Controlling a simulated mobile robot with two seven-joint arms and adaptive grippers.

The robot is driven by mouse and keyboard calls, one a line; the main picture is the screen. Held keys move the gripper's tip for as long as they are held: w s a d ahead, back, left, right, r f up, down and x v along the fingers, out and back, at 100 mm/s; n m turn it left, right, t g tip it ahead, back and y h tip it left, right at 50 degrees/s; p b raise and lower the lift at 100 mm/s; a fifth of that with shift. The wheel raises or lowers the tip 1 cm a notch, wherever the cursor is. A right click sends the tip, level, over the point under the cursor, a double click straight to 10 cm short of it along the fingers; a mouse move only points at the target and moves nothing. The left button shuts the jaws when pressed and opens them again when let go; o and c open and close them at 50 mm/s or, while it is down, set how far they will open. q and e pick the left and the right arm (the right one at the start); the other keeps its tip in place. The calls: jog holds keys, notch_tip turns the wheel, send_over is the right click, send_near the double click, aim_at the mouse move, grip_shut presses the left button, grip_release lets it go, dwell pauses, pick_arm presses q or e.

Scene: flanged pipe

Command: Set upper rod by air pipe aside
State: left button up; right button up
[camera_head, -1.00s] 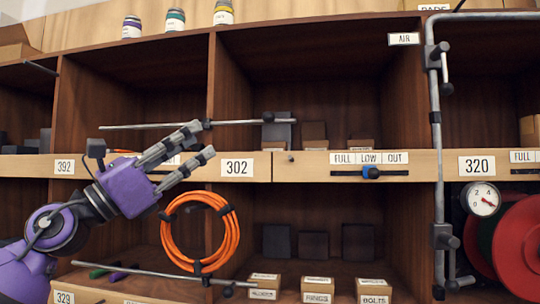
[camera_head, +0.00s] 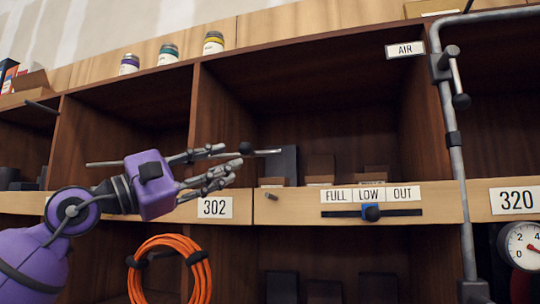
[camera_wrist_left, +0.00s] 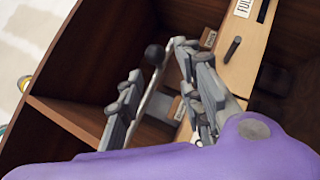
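The upper rod (camera_head: 103,164) is long, thin and grey, with a black ball near its right end, and lies level across the front of the upper bays. In the left wrist view, its black ball (camera_wrist_left: 154,54) shows between my finger tips. My left gripper (camera_head: 232,157) is at the rod's right part, fingers spread and pointing right; whether they touch the rod I cannot tell. My right gripper is out of view.
A clamp with a short ball-ended lever (camera_head: 456,76) sits on the pipe. A slider (camera_head: 371,212) is below the FULL, LOW, OUT labels. An orange hose coil (camera_head: 170,262) hangs below. Dark blocks and small boxes stand in the bay behind the rod.

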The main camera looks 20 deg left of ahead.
aim_at(248, 150)
pick_arm(q)
jog(key=p+x, duration=0.1)
jog(key=x, duration=0.2)
jog(key=p+x, duration=0.1)
jog(key=x, duration=0.2)
jog(key=shift+s+r, duration=0.15)
jog(key=shift+r, duration=0.25)
jog(key=shift+w+d+r+p, duration=0.1)
jog(key=shift+w+d+p, duration=0.25)
jog(key=shift+w, duration=0.15)
jog(key=c, duration=0.8)
grip_shut()
